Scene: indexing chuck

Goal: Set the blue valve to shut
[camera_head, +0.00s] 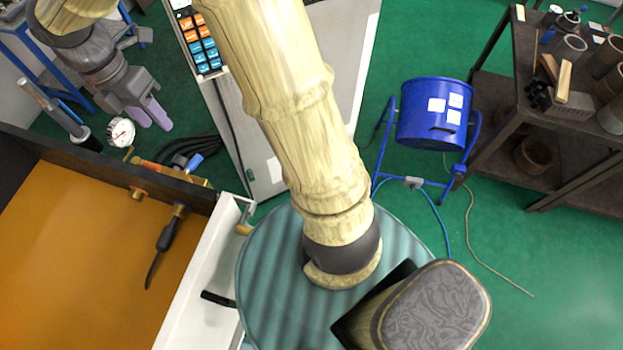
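The blue valve (193,162) shows as a small blue lever beside brass-coloured fittings, just behind the dark back edge of the orange-topped bench. Its lever slants up to the right; I cannot tell from this view whether that is open or shut. My gripper (155,127) is at the upper left, with two pale purple fingers pointing down to the right. The fingertips look a little apart, with nothing between them. My gripper is up and left of the valve in the picture and apart from it. No part of my gripper covers the blue lever.
A round white gauge (121,132) stands left of the valve, near my gripper. Black hoses (190,148) lie behind it. A white cabinet (260,150) stands to the right.

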